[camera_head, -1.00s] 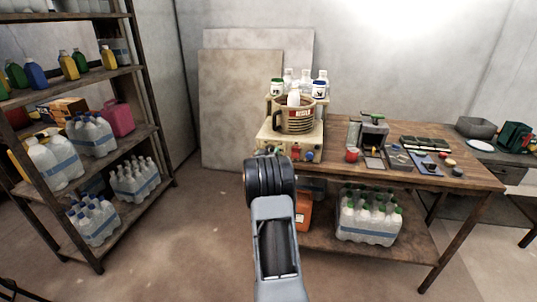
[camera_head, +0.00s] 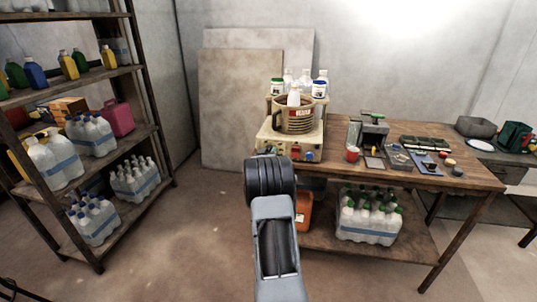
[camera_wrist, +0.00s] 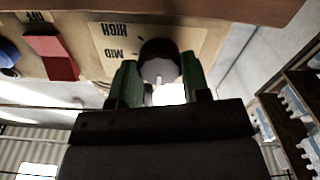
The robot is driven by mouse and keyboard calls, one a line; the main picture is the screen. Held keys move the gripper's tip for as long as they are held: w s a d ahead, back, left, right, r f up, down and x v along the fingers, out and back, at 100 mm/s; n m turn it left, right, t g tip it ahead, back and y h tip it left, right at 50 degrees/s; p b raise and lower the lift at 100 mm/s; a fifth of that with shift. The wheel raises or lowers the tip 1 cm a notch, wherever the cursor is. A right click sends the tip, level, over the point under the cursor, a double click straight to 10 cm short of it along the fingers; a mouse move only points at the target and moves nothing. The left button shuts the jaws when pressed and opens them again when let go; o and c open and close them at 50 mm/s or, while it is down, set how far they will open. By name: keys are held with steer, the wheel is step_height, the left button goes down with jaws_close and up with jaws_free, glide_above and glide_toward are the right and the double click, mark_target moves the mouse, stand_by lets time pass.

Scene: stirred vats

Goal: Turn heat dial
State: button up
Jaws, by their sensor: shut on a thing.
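The heat dial (camera_wrist: 159,62) is a black round knob with a pale mark on its face, in the wrist view. My gripper (camera_wrist: 160,80) is shut on it, with one green finger on each side. The printed words HIGH and MID are on the panel just left of the dial. The cream heater unit (camera_head: 285,146) stands at the left end of the wooden table in the head view, with a large brown vat (camera_head: 290,119) on it. My arm hides the dial and the gripper fingers in the head view.
A red switch (camera_wrist: 55,55) and a blue knob (camera_wrist: 8,53) sit left of the dial on the same panel. White bottles stand behind the vat. A red cup (camera_head: 353,154) and small tools are on the table (camera_head: 470,182). A bottle shelf (camera_head: 150,125) stands at left.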

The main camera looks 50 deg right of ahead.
steer(key=shift+f+m+b, duration=0.15)
steer(key=shift+m+b, duration=0.15)
steer(key=shift+b, duration=0.2)
steer(key=m+b, duration=2.2)
steer(key=m, duration=0.4)
steer(key=shift+m, duration=0.3)
steer(key=o, duration=0.9)
steer(key=shift+o, duration=0.2)
